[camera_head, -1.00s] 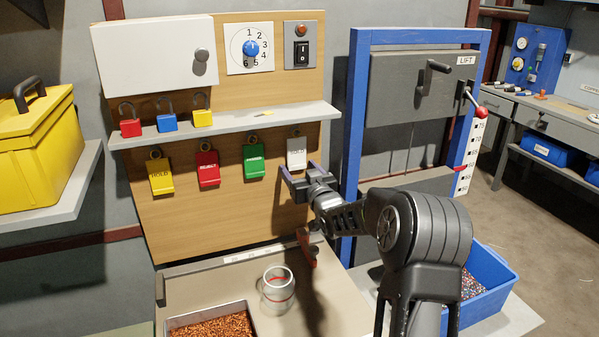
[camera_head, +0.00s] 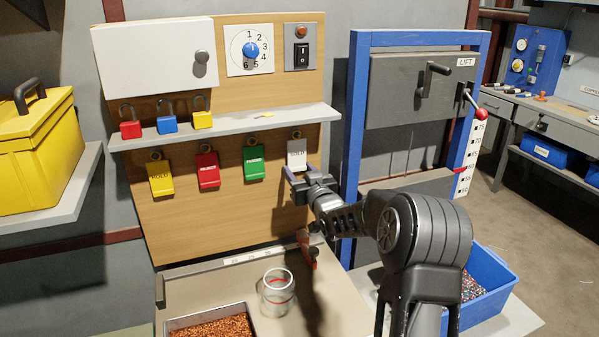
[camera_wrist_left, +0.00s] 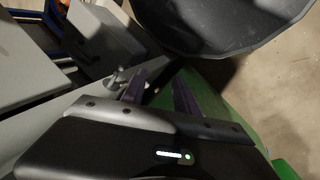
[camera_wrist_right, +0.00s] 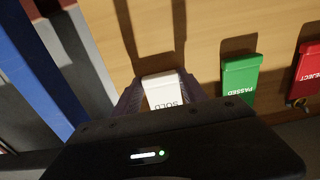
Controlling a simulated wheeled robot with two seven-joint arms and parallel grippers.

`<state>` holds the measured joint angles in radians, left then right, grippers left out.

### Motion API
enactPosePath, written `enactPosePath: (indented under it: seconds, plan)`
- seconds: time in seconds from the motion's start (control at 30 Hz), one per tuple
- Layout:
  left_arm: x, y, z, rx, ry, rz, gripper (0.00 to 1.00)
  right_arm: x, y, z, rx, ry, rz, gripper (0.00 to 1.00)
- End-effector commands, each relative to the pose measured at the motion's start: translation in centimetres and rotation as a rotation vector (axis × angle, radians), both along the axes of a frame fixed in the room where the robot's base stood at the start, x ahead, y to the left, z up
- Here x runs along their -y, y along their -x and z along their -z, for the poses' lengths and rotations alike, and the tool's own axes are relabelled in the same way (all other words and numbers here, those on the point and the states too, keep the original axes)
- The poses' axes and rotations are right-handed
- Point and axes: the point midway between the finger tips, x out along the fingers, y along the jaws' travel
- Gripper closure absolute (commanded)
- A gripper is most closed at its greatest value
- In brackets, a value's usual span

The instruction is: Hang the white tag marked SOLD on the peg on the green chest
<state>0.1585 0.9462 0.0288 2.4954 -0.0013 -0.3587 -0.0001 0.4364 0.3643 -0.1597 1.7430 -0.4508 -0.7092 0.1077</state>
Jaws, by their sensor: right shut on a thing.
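The white tag marked SOLD (camera_head: 297,154) hangs at the right end of the row of tags on the wooden board. My right gripper (camera_head: 299,171) is shut on its lower part. In the right wrist view the tag (camera_wrist_right: 163,91) sits between the two fingers of the gripper (camera_wrist_right: 164,98). My left gripper (camera_wrist_left: 158,92) shows only in the left wrist view, open, with nothing seen between its fingers. A green surface (camera_wrist_left: 208,101) lies beyond it; I cannot tell whether it is the green chest. I cannot make out the chest's peg for sure.
Yellow (camera_head: 161,178), red (camera_head: 208,170) and green (camera_head: 254,163) tags hang left of the SOLD tag. A shelf (camera_head: 230,124) with padlocks juts out above. A blue lift frame (camera_head: 354,120) stands close on the right. A glass jar (camera_head: 277,294) stands on the bench below.

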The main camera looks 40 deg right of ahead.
Motion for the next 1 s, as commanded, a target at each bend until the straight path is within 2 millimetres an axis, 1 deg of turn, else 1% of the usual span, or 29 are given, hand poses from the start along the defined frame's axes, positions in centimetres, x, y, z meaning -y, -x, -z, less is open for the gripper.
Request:
enactPosePath:
  seconds: [0.5,0.83,1.0]
  plan:
    - [0.0,0.0,0.1,0.0,0.0,0.0,0.64,0.0,0.0,-1.1,0.0,0.0,0.0,0.73]
    - [0.0,0.0,0.2,0.0,0.0,0.0,0.64,0.0,0.0,-1.2,0.002,0.001,0.0,0.73]
    - [0.0,0.0,0.4,0.0,0.0,0.0,0.64,-0.1,0.4,-1.3,0.003,0.001,0.0,0.73]
